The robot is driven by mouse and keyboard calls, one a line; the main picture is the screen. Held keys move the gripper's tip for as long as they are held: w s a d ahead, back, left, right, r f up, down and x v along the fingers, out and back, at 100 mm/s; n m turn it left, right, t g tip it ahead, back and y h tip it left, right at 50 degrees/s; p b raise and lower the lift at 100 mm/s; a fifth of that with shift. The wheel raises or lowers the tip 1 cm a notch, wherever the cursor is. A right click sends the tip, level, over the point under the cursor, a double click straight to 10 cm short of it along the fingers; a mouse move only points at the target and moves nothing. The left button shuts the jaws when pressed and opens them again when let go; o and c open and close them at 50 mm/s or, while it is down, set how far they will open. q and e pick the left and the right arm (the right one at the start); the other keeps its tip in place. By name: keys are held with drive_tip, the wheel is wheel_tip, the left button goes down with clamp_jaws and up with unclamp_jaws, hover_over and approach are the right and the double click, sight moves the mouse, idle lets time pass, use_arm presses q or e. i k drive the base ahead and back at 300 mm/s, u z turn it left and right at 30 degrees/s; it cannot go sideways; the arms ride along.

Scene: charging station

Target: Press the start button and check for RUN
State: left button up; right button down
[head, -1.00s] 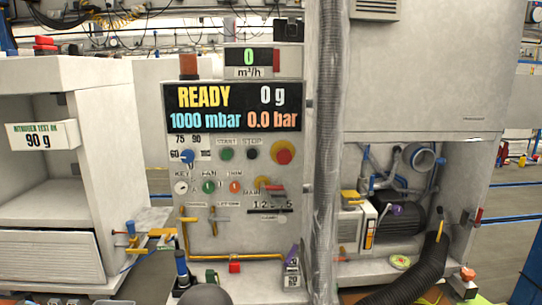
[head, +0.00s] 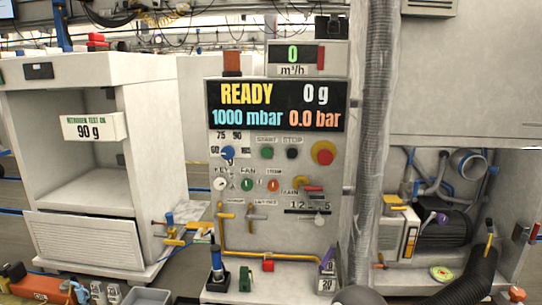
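The control panel (head: 340,185) stands upright in the middle of the head view. Its green start button (head: 266,152) sits under a START label, left of the black stop button (head: 292,153). A red emergency button on yellow (head: 323,153) is further right. The display (head: 277,105) reads READY, 0 g, 1000 mbar and 0.0 bar. A smaller display (head: 293,54) above it reads 0 m³/h. Nothing covers the start button. Neither of my grippers is in view.
A grey ribbed hose (head: 377,130) hangs right of the panel. A yellow pipe (head: 222,232) runs down the panel's lower left. A white cabinet (head: 150,110) labelled 90 g stands at left. A pump (head: 440,232) sits in the opening at right. Small items crowd the lower edge.

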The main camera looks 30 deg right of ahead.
sight(266, 151)
drive_tip(key=z, duration=0.1)
drive_tip(key=i, duration=1)
drive_tip(key=u, duration=0.1)
